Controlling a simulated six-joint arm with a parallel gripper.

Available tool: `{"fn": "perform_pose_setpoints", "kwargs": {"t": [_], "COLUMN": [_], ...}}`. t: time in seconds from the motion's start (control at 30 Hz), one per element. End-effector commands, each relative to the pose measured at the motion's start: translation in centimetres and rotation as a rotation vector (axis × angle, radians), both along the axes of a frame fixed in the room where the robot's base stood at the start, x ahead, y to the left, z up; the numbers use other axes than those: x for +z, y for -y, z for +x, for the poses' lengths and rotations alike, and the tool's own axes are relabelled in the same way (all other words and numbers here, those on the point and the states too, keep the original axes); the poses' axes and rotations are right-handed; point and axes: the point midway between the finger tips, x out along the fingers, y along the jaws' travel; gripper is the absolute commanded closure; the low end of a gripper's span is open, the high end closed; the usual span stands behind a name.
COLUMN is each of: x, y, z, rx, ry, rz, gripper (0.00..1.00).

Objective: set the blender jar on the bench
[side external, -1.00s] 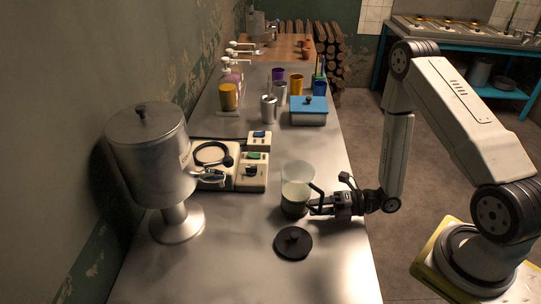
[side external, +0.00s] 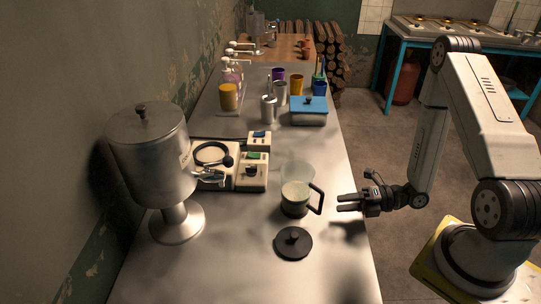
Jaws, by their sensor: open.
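The blender jar (side external: 295,197) stands upright on the metal bench (side external: 335,262), near its right edge. It has a clear upper part, a pale, cloudy lower part, a dark base and a black handle (side external: 317,199) on its right side. My gripper (side external: 340,203) is open and empty, to the right of the handle with a visible gap between them. Its fingers point left toward the jar. Nothing hides the jar or handle.
A round black lid (side external: 293,243) lies in front of the jar. A cream appliance base (side external: 250,175) with a dial stands left of it, beside a large metal dispenser (side external: 150,160). A blue-lidded box (side external: 308,109) and several cups stand farther back. The front of the bench is clear.

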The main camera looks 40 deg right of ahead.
Motion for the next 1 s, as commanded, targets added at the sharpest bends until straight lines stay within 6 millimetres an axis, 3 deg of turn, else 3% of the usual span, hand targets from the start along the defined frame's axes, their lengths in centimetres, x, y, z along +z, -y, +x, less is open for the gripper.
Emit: {"fn": "perform_pose_setpoints", "kwargs": {"t": [0.5, 1.0], "x": [0.6, 0.7], "y": [3.3, 3.6], "z": [-3.0, -3.4], "rx": [-0.002, 0.001], "ry": [0.0, -0.001], "rz": [-0.001, -0.001], "gripper": [0.5, 0.5]}}
